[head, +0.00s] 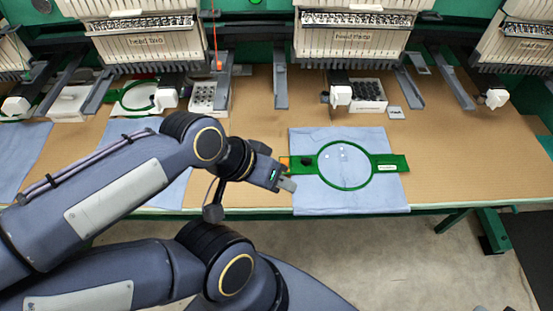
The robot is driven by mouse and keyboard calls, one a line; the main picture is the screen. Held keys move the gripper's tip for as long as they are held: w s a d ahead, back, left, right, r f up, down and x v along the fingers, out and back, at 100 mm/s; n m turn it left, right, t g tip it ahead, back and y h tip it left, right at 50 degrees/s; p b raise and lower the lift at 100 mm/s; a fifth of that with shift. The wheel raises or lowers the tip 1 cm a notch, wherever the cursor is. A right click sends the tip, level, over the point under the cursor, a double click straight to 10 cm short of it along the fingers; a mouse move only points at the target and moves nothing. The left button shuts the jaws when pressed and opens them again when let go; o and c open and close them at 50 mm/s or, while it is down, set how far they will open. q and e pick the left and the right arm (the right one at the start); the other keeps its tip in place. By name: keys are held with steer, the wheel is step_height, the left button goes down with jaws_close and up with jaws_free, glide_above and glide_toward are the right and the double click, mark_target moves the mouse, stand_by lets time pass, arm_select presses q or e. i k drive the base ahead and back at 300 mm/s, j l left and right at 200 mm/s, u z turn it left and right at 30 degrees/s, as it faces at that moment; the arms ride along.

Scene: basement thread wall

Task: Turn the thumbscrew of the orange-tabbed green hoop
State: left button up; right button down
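The green hoop (383,160) lies flat on a pale blue cloth (310,200) at the front of the table, with a bar at each side. Its orange tab (284,161) is at the end of the left bar. A small dark part (306,161) on that bar, beside the ring, may be the thumbscrew; it is too small to be sure. My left gripper (288,184) is just below and in front of the orange tab, near the cloth's left edge. Whether its fingers are open or shut is unclear. My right gripper is not in view.
Another green hoop (120,92) lies at the left behind my arm. White boxes with small round items, one at the left (205,97) and one at the right (368,95), stand under the embroidery heads (350,42). The brown table (450,150) is clear at right.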

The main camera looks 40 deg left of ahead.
mark_target(306, 161)
steer(key=k+u, duration=0.1)
steer(key=u, duration=0.35)
steer(key=j+u, duration=0.15)
steer(key=u, duration=0.25)
steer(key=k+j+u, duration=0.1)
steer(key=u, duration=0.35)
steer(key=j+u, duration=0.1)
steer(key=u, duration=0.35)
